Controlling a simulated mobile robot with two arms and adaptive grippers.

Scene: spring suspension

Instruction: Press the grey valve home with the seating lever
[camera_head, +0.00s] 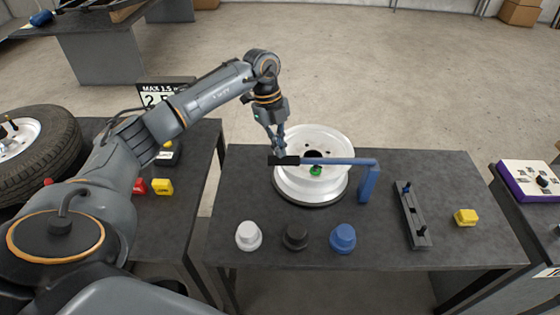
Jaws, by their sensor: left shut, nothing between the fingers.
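The seating lever (340,161) is a blue bar on a blue upright post at its right, with a black grip (285,160) at its left end. It spans the white wheel rim (335,185) on the middle table. A green piece (316,170) shows on the rim just below the bar. I cannot make out a grey valve. My left gripper (281,152) is shut and empty, pointing down with its fingertips at the black grip. I cannot tell whether they touch it. My right gripper is not in view.
White (249,236), black (296,235) and blue (343,238) caps stand along the front. A dark grey fixture (412,215) with pegs and a yellow block (465,217) are to the right. A tyre (50,160) lies on the left table. The table's back right is clear.

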